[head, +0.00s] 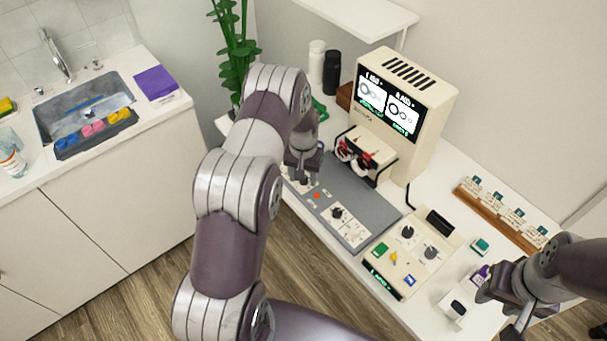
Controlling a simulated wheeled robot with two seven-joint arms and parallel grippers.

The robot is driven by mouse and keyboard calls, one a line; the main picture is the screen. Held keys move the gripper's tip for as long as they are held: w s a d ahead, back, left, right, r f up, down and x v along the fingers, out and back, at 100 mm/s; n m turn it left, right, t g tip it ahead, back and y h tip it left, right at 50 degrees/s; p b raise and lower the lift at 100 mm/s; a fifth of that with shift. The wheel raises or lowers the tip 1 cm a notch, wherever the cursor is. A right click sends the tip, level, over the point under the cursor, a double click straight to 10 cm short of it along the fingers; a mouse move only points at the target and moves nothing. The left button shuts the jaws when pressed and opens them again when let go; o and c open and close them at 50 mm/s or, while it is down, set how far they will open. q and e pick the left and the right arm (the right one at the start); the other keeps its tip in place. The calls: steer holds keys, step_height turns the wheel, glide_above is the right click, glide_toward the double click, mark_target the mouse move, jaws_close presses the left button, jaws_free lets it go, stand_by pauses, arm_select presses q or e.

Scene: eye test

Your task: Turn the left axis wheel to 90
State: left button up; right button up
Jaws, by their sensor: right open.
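The cream eye test machine (437,100) stands on the white counter, its screen lit with two round dials whose text is too small to read. A small unit with red and black round parts (362,156) sits in front of it. I cannot tell which part is the left axis wheel. A grey panel (357,196) with a black knob (337,212) lies in front. My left gripper (303,181) points down over the panel's far left end; its fingers are too small to read, and contact is unclear. My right gripper (517,318) is open at the lower right, near a small white-and-black item (457,309).
A cream console (421,262) with two dark knobs lies right of the grey panel. A wooden rack (490,218) of small cards is at the right. Black and white bottles (331,73) and a plant (238,60) stand behind my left arm. A sink (85,105) is far left.

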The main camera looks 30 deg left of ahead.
arm_select(q)
steer(key=shift+w+r, duration=0.1)
steer(key=shift+r, duration=0.3)
step_height(320, 180, up, 12)
steer(key=b, duration=0.1)
steer(key=shift+b, duration=0.4)
